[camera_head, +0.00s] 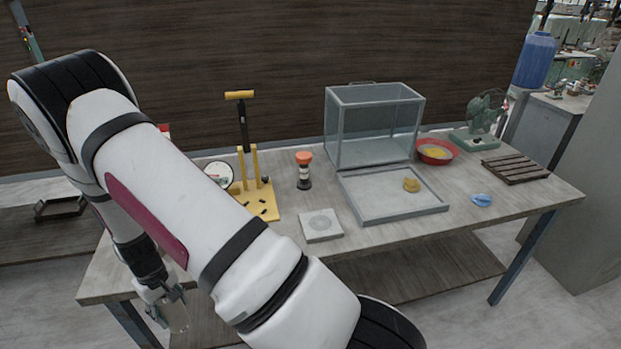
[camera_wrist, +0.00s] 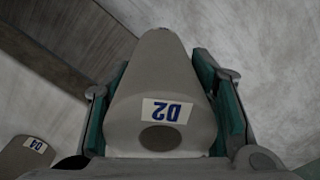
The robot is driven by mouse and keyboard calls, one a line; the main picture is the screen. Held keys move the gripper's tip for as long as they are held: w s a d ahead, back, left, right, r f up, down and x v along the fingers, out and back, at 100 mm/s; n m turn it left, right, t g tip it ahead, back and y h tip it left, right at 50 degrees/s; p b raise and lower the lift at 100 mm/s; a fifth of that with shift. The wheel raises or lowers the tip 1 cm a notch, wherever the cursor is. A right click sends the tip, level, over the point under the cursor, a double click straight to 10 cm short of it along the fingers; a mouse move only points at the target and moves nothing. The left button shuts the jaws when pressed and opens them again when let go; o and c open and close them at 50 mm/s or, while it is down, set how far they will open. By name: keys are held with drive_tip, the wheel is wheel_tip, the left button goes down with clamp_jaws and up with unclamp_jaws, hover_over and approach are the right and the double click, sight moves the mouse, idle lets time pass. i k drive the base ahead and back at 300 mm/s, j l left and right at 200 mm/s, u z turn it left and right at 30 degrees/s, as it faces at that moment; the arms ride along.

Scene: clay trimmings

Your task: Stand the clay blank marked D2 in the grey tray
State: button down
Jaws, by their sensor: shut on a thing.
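My gripper (camera_head: 165,300) hangs at the lower left, beside the table's left front edge. In the wrist view its fingers (camera_wrist: 165,95) are shut on the tapered grey clay blank (camera_wrist: 150,75) marked D2, one finger on each side. The blank has a dark round spot below its label; a small part of it shows in the head view (camera_head: 178,320). A flat grey rimmed tray (camera_head: 405,214) lies in front of the glass case, with a yellow-brown lump (camera_head: 411,185) inside. Whether it is the task's tray or the case's lowered front, I cannot tell.
Another blank (camera_wrist: 22,155) marked D4 is at lower left in the wrist view. On the table (camera_head: 375,239) are a yellow press (camera_head: 262,205), an orange-topped tool (camera_head: 304,170), a square plate (camera_head: 320,228), the glass case (camera_head: 373,130), a red bowl (camera_head: 436,158) and a blue cloth (camera_head: 481,200).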

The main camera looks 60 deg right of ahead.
sight(373, 194)
drive_tip(key=k+l+z, duration=0.15)
drive_tip(key=k+l, duration=0.15)
drive_tip(key=k+l+z, duration=0.35)
drive_tip(key=l, duration=0.4)
drive_tip(key=k+l+z, duration=0.2)
drive_tip(key=k+l, duration=0.1)
drive_tip(key=l, duration=0.1)
